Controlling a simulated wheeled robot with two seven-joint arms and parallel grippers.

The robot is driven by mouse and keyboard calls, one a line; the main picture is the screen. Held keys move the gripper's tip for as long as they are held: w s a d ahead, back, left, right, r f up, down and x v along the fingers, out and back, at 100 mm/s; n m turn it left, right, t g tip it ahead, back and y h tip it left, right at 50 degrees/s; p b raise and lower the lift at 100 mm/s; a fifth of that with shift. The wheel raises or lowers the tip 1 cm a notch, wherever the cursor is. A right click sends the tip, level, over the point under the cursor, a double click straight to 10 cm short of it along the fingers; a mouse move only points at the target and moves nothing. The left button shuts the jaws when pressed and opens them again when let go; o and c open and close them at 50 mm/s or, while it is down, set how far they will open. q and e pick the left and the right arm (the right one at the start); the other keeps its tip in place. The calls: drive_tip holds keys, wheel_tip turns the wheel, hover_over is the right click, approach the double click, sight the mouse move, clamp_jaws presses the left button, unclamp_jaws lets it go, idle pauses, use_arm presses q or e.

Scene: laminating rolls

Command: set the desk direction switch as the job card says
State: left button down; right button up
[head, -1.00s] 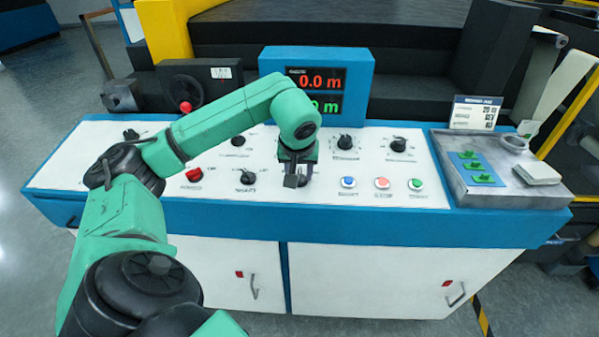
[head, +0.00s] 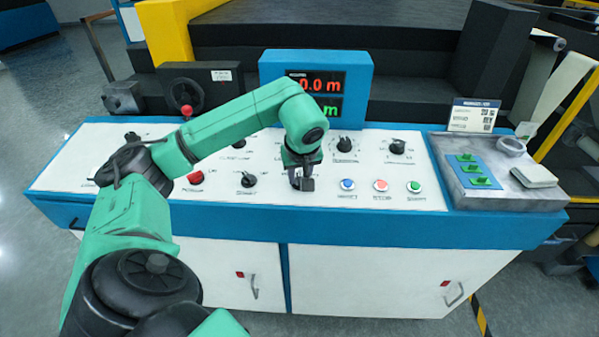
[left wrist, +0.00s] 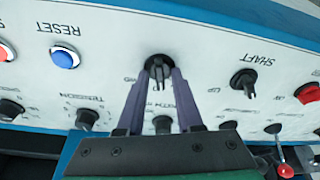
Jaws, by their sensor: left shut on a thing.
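The direction switch (left wrist: 157,66) is a black knob in the desk's front row, between the SHAFT knob (left wrist: 244,80) and the blue RESET button (left wrist: 64,56). My left gripper (left wrist: 158,76) is shut on it, one finger on either side of its grip. In the head view the left gripper (head: 302,180) points down at the panel and hides most of the switch. The lettering around the switch is partly covered by the fingers. The job card (head: 474,115) stands at the back right of the desk; its text is too small to read. My right gripper does not show.
Blue, red and green buttons (head: 381,185) lie right of the gripper. More knobs (head: 345,144) line the back row. A blue display box (head: 316,62) rises behind. A grey tray (head: 510,196) is at right.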

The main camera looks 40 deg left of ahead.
use_arm(q)
drive_tip(key=n+p, duration=0.1)
drive_tip(key=n, duration=0.2)
drive_tip(key=shift+w+r, duration=0.1)
drive_tip(key=shift+r, duration=0.05)
drive_tip(key=shift+n+g+y+p, duration=0.3)
drive_tip(key=shift+n+g, duration=0.2)
drive_tip(key=shift+n, duration=0.9)
drive_tip(key=c, duration=0.9)
unclamp_jaws()
